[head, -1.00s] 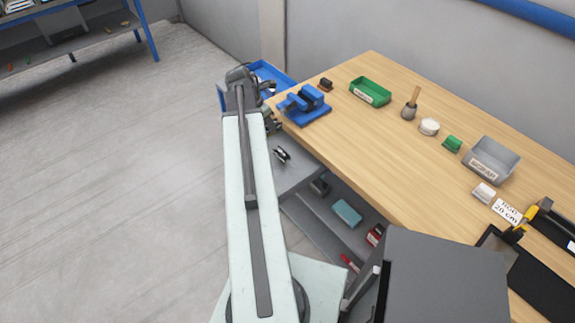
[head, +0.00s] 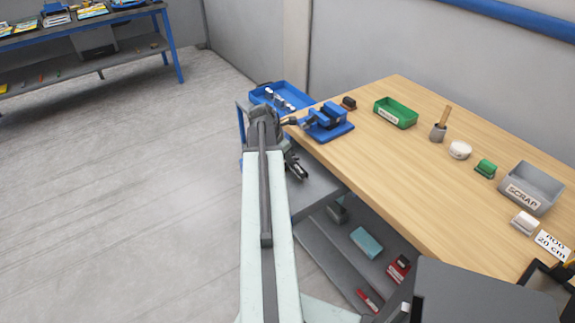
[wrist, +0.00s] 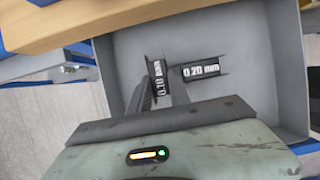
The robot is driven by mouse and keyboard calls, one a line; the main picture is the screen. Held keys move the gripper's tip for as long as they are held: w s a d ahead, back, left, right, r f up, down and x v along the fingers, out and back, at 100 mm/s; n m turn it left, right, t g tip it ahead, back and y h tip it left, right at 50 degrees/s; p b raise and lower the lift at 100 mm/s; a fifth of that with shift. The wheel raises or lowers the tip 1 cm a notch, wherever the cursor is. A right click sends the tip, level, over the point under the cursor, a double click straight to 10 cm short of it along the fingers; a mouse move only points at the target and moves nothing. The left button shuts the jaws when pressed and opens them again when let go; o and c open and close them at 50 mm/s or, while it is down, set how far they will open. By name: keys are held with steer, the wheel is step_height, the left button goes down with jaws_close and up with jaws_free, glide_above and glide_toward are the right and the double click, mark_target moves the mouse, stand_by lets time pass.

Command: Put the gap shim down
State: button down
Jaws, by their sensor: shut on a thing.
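My gripper (wrist: 160,98) is low over a grey tray-like surface (wrist: 235,40) and shut on a dark gap shim marked 0.10 mm (wrist: 157,78), which shows between the fingertips. A second dark shim marked 0.20 mm (wrist: 201,70) is just right of the fingers on the grey surface. I cannot tell whether the held shim touches the surface. In the head view my gripper (head: 292,160) is at the end of the arm, over the grey surface (head: 318,190) beside the wooden bench. The shims are too small there to tell apart.
The wooden bench (head: 430,190) stands to the right, with a blue vise (head: 326,120) near its corner. A blue tray (head: 283,95) is behind the gripper. Green (head: 396,112) and grey scrap bins (head: 532,187) are on the bench. A lower shelf holds a teal box (head: 366,242).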

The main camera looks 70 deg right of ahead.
steer(key=shift+r, duration=0.1)
steer(key=c, duration=1.5)
jaws_free()
steer(key=p+v, duration=1.1)
steer(key=v, duration=0.1)
steer(key=shift+a, duration=0.1)
